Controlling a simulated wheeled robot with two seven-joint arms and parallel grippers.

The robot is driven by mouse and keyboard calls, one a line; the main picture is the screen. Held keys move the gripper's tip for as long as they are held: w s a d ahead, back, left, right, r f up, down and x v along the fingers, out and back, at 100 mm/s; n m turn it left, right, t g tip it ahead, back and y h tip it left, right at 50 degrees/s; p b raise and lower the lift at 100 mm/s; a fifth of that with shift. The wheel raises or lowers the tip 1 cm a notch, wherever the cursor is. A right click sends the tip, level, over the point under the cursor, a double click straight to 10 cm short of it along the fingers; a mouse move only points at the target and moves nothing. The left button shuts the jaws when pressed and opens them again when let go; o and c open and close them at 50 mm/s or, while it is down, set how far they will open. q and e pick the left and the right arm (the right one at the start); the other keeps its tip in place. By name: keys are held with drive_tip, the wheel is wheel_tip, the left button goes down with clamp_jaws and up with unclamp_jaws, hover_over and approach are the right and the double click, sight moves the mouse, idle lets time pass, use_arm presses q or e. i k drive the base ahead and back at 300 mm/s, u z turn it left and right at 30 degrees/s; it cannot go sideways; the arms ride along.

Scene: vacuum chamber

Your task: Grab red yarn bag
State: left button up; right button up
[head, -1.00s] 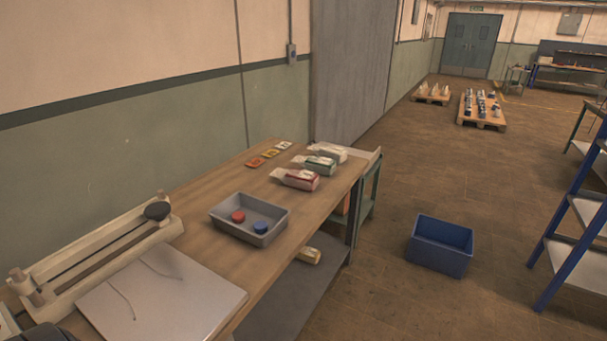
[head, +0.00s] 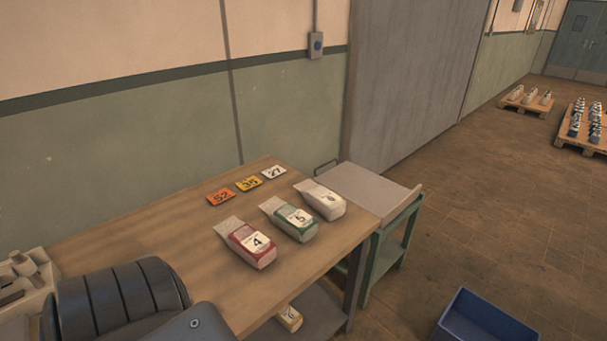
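The red yarn bag (head: 248,245), with a white label reading 4, lies on the wooden table (head: 190,262). It is the nearest of three bags in a slanting row. A green bag (head: 291,220) labelled 5 and a white bag (head: 321,199) lie beyond it to the right. Part of my own arm shows dark at the lower left, on the near side of the table. Neither gripper's fingers are in view, and nothing touches the red bag.
Another bag (head: 289,318) is on the lower shelf. A green-framed cart (head: 372,190) stands at the table's far end. A blue crate (head: 484,322) is on the floor at right.

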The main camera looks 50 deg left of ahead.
sight(257, 250)
drive_tip(key=i, duration=2.3)
drive_tip(key=u, duration=2.8)
